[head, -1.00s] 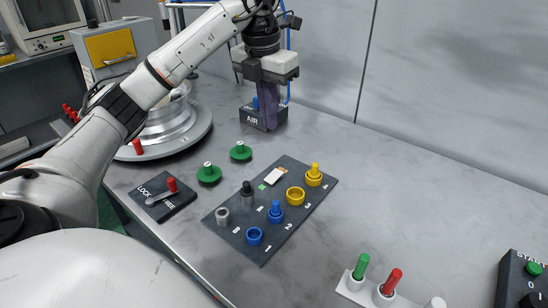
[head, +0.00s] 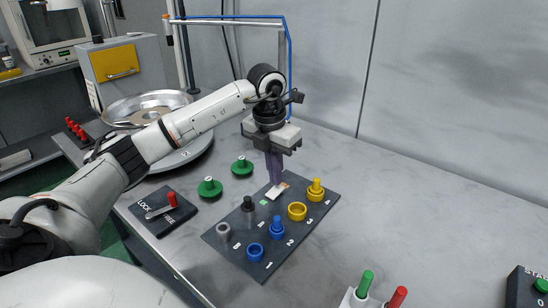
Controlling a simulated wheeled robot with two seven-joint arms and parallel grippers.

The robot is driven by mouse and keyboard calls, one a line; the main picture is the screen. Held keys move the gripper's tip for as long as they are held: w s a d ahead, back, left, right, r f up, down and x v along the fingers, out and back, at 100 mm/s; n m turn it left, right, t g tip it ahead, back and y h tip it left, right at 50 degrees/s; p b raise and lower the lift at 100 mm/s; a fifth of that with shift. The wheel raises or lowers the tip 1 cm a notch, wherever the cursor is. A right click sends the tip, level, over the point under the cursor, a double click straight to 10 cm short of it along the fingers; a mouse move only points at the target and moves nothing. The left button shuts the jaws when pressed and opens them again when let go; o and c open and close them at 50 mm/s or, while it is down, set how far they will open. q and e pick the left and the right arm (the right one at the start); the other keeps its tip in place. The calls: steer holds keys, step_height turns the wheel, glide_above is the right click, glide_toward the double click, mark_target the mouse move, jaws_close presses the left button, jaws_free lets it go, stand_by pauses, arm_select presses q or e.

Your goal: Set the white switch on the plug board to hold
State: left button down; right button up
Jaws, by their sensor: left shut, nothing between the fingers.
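The dark plug board (head: 235,252) lies on the grey table in the middle of the head view. The white switch (head: 278,191) is a small white rocker near the board's far edge, beside a small green square (head: 264,203). My left gripper (head: 274,181) points down over the switch, its fingers shut and empty. Its fingertips are at or just above the switch and cover part of it; I cannot tell whether they touch. The switch's setting and any hold label cannot be read. My right gripper is not in view.
Blue (head: 255,252) and yellow (head: 297,211) sockets and plugs stand on the board close to the switch. A LOCK/FREE lever box (head: 160,214) and green knobs (head: 209,187) are to the left. The table to the right is largely clear.

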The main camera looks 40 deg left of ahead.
arm_select(q)
steer(key=shift+w+f, duration=0.1)
steer(key=shift+f, duration=0.5)
steer(key=shift+f, duration=0.2)
steer(key=shift+s+d+r, duration=0.1)
steer(key=shift+s, duration=0.65)
